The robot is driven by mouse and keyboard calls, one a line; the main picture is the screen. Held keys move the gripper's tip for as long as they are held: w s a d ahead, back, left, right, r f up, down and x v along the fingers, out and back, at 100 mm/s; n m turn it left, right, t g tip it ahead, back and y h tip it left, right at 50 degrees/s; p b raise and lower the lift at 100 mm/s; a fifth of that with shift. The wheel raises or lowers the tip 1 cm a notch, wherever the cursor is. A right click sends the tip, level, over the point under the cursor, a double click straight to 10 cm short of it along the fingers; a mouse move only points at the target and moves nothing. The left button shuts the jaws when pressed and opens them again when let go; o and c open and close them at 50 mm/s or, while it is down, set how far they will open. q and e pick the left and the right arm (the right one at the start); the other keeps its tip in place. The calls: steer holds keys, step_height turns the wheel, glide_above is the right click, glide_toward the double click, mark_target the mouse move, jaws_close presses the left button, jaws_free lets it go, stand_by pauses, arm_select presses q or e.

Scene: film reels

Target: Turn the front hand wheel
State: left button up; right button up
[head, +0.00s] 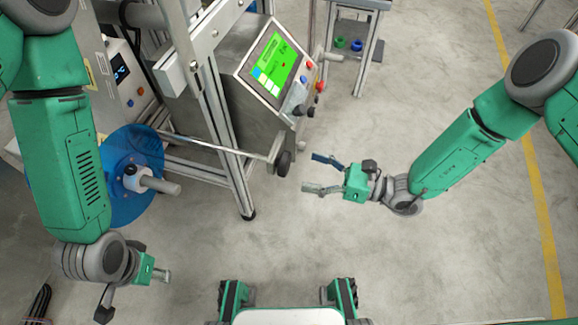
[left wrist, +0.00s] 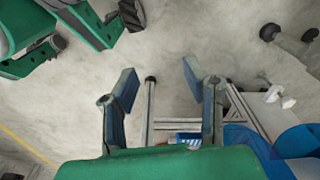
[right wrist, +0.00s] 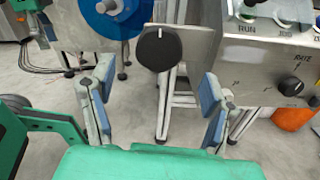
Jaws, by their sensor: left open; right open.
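A round black knob (head: 283,163), which I take for the front hand wheel, sits at the end of a long thin metal rod in front of the machine. In the right wrist view the round black face (right wrist: 160,48) is just beyond the fingertips, roughly between them. My right gripper (head: 311,173) is open and empty, a little right of the knob and apart from it, fingers pointing at it. My left gripper (head: 166,275) is low at the left, below the blue reel and away from the knob. In the left wrist view its fingers (left wrist: 162,82) are spread and empty.
A blue reel (head: 135,165) on a spindle stands at the left. A control panel with a green screen (head: 272,65) and several buttons is above the knob. A metal frame leg (head: 238,185) stands left of the knob. A small table (head: 355,50) is at the back. The floor right is clear.

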mark_target(289, 165)
steer(key=b+x, duration=0.1)
steer(key=x, duration=0.5)
steer(key=shift+a, duration=0.1)
steer(key=c, duration=1.2)
